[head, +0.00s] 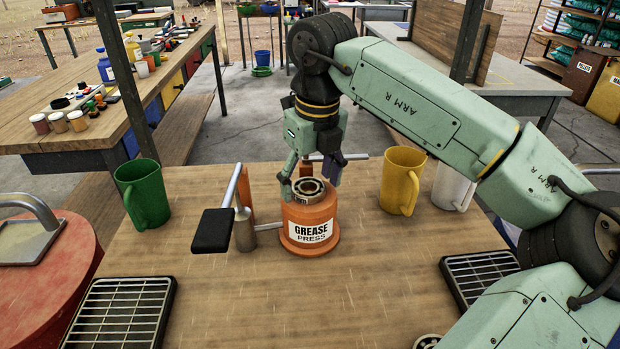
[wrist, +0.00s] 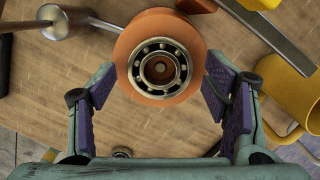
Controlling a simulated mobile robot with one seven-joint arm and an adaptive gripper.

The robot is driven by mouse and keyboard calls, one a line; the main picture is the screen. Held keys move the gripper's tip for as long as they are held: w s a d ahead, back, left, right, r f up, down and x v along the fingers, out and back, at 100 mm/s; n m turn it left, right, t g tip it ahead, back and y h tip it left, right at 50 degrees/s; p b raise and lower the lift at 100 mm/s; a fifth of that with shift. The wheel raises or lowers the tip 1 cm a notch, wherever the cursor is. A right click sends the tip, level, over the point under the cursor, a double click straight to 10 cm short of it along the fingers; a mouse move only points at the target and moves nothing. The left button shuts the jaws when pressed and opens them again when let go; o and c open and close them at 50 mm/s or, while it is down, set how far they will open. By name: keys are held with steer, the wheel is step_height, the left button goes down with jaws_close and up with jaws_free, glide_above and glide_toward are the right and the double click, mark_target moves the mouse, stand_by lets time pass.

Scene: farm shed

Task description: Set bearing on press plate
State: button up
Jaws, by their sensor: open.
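The bearing (head: 308,187) is a steel ring that lies on top of the orange grease press (head: 310,222). In the wrist view the bearing (wrist: 160,68) sits face up, roughly in the middle of the round orange top (wrist: 137,33). The plate under the bearing is mostly hidden. My gripper (head: 311,176) is above the press with its fingers spread. In the wrist view my gripper (wrist: 158,115) is open, with purple-padded fingers on both sides, apart from the bearing.
A black-ended lever (head: 212,230) and a metal cylinder (head: 245,230) stand left of the press. A green mug (head: 143,193) is farther left; yellow (head: 402,180) and white mugs (head: 453,187) are on the right. Black grates (head: 120,312) flank the front.

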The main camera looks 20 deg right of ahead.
mark_target(314, 191)
step_height(314, 191, up, 12)
steer(key=s+p, duration=0.1)
steer(key=p, duration=0.4)
steer(key=shift+s+d+p, duration=0.2)
steer(key=shift+p, duration=0.15)
steer(key=shift+c, duration=0.2)
